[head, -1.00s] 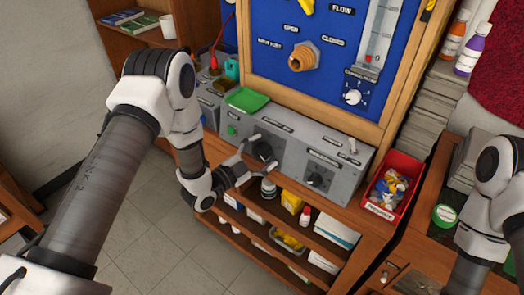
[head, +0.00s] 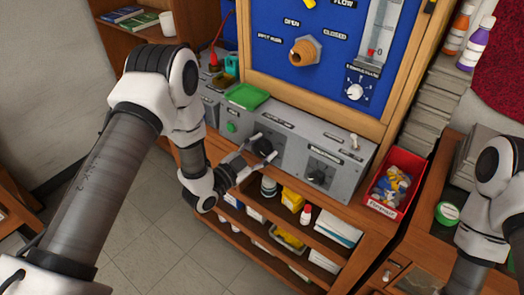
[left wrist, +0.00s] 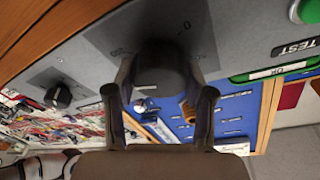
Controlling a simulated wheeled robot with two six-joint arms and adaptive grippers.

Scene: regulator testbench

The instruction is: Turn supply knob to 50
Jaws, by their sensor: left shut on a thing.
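The black knob (head: 263,146) on the sloped grey front of the bench box is taken to be the supply knob; the label above it is too small to read. My left gripper (head: 257,149) is at this knob with one finger on each side. In the left wrist view the dark round knob (left wrist: 160,68) sits between the two fingers, which are shut on it. A "0" mark shows beside it on its dark scale plate (left wrist: 190,30); the fingers and knob hide much of the scale, and I cannot read a pointer. My right gripper is out of view.
A second black knob (head: 319,174) sits to the right on the same grey box (head: 345,180). A toggle switch (head: 355,141) is at its upper right. A green tray (head: 247,96) lies behind, and a red bin (head: 395,185) stands right. Shelves are below.

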